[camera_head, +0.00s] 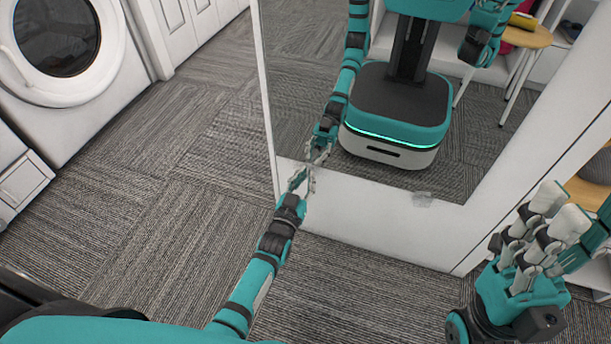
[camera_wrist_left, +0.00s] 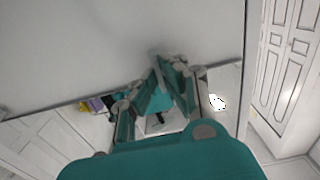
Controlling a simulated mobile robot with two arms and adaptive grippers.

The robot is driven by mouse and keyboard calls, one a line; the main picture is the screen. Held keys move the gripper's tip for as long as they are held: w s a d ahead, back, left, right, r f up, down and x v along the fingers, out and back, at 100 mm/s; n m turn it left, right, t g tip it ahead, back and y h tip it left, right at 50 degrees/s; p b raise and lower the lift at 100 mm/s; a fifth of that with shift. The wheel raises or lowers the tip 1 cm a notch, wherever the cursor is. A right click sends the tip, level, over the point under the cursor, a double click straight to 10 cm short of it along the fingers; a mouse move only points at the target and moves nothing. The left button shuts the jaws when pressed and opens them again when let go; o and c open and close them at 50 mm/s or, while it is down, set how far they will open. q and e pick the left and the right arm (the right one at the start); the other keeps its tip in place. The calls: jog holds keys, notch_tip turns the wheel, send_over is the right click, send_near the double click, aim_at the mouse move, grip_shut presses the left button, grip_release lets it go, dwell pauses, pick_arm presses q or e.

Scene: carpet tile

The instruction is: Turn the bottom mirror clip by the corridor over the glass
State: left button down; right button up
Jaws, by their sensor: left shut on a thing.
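The mirror (camera_head: 455,150) is set in a white panel, and its lower edge slopes down to the right. My left gripper (camera_head: 302,181) is at the mirror's lower left corner, on the washing machine side. It is shut on a small translucent bottom clip (camera_wrist_left: 154,62), which shows between the fingertips in the left wrist view; the fingers hide most of it, and I cannot tell how far it is turned. A second clear clip (camera_head: 422,199) sits on the lower edge further right, apart from both grippers. My right gripper (camera_head: 557,212) is open and empty at the right.
A white washing machine (camera_head: 65,50) stands at the upper left, with a white door (camera_head: 190,25) beyond it. Grey carpet tile (camera_head: 130,240) is clear in front of the mirror. A shelf unit (camera_head: 590,190) is at the right, behind my right gripper.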

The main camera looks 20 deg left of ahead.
pick_arm(q)
jog(key=shift+f, duration=0.1)
dwell(0.3)
jog(key=c, duration=1.5)
grip_release()
jog(key=s, duration=1.2)
jog(key=shift+a, duration=0.2)
